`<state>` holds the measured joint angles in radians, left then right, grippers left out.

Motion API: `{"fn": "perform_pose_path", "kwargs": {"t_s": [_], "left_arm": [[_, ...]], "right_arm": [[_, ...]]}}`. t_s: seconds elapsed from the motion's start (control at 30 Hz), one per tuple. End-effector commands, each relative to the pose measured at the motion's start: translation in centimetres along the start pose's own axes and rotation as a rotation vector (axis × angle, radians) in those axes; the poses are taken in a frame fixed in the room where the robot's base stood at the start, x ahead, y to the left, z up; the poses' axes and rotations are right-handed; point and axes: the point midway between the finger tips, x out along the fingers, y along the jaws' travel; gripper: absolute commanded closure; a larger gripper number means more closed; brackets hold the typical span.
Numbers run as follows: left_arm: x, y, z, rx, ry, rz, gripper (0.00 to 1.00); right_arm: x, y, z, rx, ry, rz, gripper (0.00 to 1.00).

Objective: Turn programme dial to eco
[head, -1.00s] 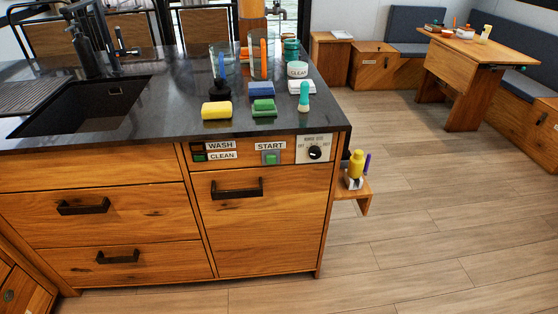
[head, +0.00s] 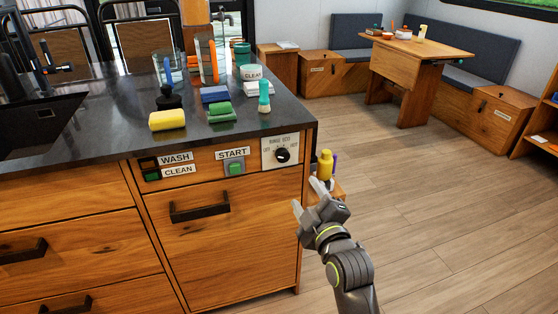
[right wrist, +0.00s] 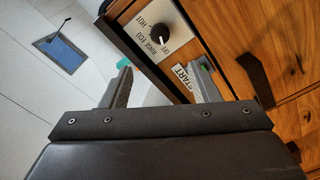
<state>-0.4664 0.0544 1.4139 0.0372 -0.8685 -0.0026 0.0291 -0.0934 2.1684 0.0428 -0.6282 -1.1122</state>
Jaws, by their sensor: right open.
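The programme dial (head: 282,155) is a black round knob on a white plate at the right end of the counter front, with small lettering around it. It also shows in the right wrist view (right wrist: 159,34), where its plate reads words like "HOT", "OFF" and "RINSE ECO". My right gripper (head: 308,197) is open and empty, below and slightly right of the dial, apart from it. In the right wrist view its two fingers (right wrist: 163,85) stand apart, with the dial beyond them. My left gripper is not in view.
A green START button (head: 235,168) and a WASH/CLEAN panel (head: 168,167) sit left of the dial. A drawer handle (head: 199,207) juts out below. A yellow bottle (head: 325,164) stands on a low side shelf at right.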

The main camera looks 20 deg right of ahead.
Motion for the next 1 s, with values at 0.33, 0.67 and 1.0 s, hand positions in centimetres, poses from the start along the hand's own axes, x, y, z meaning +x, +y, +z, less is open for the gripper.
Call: {"fn": "perform_pose_path", "kwargs": {"t_s": [0.33, 0.67, 1.0], "left_arm": [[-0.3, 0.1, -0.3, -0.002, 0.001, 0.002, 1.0], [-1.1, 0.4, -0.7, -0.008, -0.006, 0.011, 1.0], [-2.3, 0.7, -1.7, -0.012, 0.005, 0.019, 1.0]], "right_arm": [[6.8, 0.1, 0.0, -0.003, 0.001, 0.001, 0.44], [12.6, 0.0, 0.0, -0.001, 0.001, 0.001, 0.44], [15.4, 0.0, 0.1, 0.001, -0.001, 0.0, 0.44]]}}
